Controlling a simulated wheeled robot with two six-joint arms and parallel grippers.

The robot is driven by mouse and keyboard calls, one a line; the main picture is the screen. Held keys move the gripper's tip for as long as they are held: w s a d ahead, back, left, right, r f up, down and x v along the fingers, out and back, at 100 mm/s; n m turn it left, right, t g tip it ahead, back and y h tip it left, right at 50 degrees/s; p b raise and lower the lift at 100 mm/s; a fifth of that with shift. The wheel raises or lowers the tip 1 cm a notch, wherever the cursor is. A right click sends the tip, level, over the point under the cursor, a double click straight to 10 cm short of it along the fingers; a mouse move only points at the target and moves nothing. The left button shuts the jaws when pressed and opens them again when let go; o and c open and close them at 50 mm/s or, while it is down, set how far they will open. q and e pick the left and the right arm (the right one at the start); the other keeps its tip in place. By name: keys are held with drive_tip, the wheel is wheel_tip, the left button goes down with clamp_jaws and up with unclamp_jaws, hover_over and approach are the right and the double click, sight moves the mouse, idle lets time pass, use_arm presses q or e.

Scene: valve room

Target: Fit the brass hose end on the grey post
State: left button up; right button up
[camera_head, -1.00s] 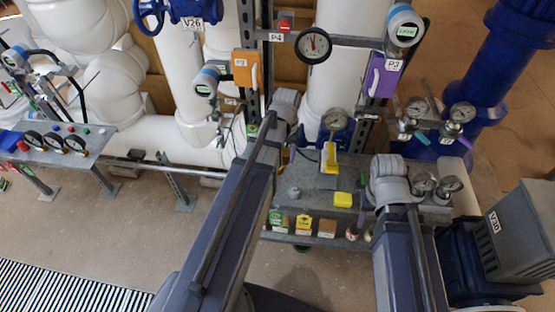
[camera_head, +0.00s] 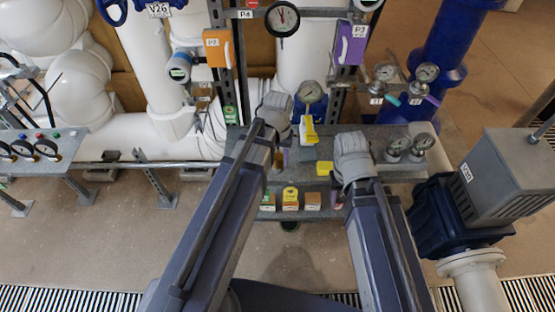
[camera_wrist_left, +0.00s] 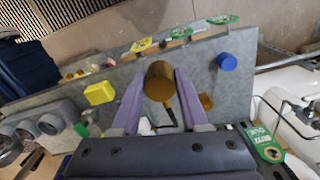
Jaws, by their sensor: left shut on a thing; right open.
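My left gripper (camera_wrist_left: 158,105) has two purple fingers shut on the brass hose end (camera_wrist_left: 159,80), a short brass cylinder. In the head view the left gripper (camera_head: 281,158) hangs over the grey bench (camera_head: 383,174), its fingers partly hidden by its wrist. A smaller brass-coloured piece (camera_wrist_left: 206,102) shows beside the right finger in the wrist view. I cannot make out the grey post now; the arm or the hose end may hide it. My right gripper (camera_head: 338,188) is open over the bench's right part, its fingers mostly hidden by its wrist.
A yellow block (camera_head: 324,168) and a gauge on a yellow stand (camera_head: 308,130) are between the arms. A blue cylinder (camera_wrist_left: 227,61) stands on the bench in the wrist view. Several tagged boxes (camera_head: 290,200) line the front.

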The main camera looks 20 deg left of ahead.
use_arm(q)
drive_tip(key=w, duration=0.2)
drive_tip(key=w+a+f+b, duration=0.1)
drive_tip(key=w, duration=0.1)
drive_tip(key=w+f+b, duration=0.1)
drive_tip(key=w, duration=0.1)
drive_tip(key=shift+a+f, duration=0.1)
drive_tip(key=shift+a, duration=0.2)
drive_tip(key=shift+f+b, duration=1.25)
drive_tip(key=shift+b, duration=0.05)
drive_tip(key=shift+f+b, duration=0.55)
drive_tip(key=shift+f, duration=0.05)
idle(0.4)
drive_tip(key=shift+f+b, duration=0.3)
drive_tip(key=shift+f+b, duration=0.45)
drive_tip(key=shift+b, duration=0.05)
idle(0.3)
idle(0.4)
drive_tip(key=o, duration=1.2)
drive_tip(key=shift+r, duration=0.2)
